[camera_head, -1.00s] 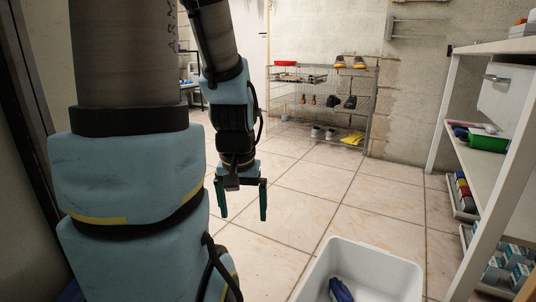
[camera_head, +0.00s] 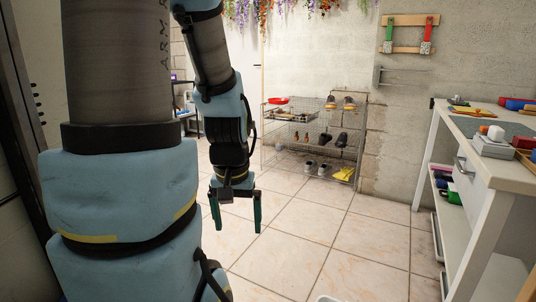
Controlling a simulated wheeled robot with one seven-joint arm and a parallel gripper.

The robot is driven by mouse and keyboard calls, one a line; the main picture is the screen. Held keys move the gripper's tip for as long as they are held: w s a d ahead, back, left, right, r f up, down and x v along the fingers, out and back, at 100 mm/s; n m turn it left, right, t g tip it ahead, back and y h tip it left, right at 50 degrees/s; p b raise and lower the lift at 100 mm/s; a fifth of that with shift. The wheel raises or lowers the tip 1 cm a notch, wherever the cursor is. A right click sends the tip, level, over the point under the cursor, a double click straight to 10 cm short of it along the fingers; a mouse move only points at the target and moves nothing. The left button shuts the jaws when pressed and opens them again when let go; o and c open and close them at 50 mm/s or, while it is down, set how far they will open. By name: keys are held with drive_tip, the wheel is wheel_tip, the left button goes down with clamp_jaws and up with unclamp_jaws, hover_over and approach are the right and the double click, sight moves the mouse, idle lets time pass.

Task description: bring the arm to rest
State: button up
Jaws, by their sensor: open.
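My arm stands large at the left of the view, its forearm hanging down from the top. My gripper (camera_head: 236,212) points downward over the tiled floor. Its two dark green fingers are spread apart with nothing between them. It touches nothing that I can see.
A wire shoe rack (camera_head: 310,140) with several shoes and a red dish (camera_head: 278,101) stands at the back wall. A white workbench (camera_head: 495,165) with items on it is at the right. The rim of a white bin (camera_head: 327,299) just shows at the bottom. The tiled floor (camera_head: 330,230) between is clear.

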wheel_tip(320, 180, up, 20)
drive_tip(key=p, duration=1.8)
